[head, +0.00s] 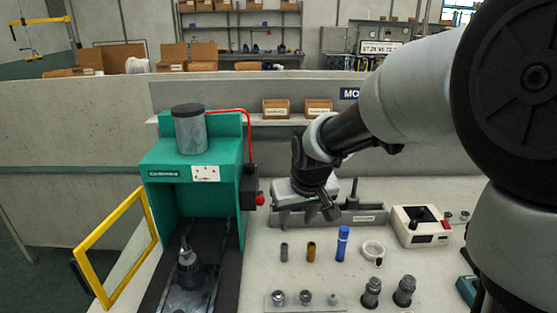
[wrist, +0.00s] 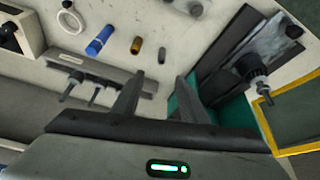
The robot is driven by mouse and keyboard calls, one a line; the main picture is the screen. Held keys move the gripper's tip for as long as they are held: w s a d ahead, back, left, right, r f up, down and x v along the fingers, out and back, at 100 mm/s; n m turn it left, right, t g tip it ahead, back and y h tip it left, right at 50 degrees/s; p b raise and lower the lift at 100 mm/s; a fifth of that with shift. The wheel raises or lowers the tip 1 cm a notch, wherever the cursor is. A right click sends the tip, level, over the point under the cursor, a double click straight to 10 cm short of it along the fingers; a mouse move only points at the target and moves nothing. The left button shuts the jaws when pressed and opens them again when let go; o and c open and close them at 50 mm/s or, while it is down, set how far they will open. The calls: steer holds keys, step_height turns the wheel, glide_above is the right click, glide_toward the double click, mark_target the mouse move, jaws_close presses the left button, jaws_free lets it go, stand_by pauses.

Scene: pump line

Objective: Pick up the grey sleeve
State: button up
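The grey sleeve (head: 283,252) is a small dark grey cylinder standing upright on the bench, left of a brass-coloured sleeve (head: 311,252) and a taller blue cylinder (head: 342,243). In the wrist view the grey sleeve (wrist: 162,56) shows just beyond the fingertips, near the middle of the picture. My gripper (head: 320,212) hangs above the grey rack behind these parts. In the wrist view my gripper (wrist: 159,80) has its two fingers apart with nothing between them. It is open and does not touch the sleeve.
A green press (head: 190,170) with an open yellow-framed door (head: 115,245) stands at left. A long grey rack (head: 360,217) lies behind the sleeves. A white ring (head: 372,250), a control box (head: 420,226) and a fittings plate (head: 304,303) are nearby. Bare bench surrounds the sleeve.

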mark_target(284, 249)
steer(key=shift+n+y, duration=0.3)
steer(key=b+x, duration=0.1)
steer(key=x, duration=0.9)
steer(key=b+x, duration=0.1)
steer(key=x, duration=0.4)
steer(key=shift+w+a+b, duration=0.3)
steer(key=shift+a, duration=0.05)
steer(key=shift+d+b+x, duration=0.15)
steer(key=shift+b+x, duration=0.15)
steer(key=shift+x, duration=1.15)
steer(key=shift+d+b+x, duration=0.2)
steer(key=shift+b+x, duration=0.1)
steer(key=shift+x, duration=1.1)
steer(key=shift+d, duration=0.1)
steer(key=shift+c, duration=0.4)
steer(key=c, duration=0.8)
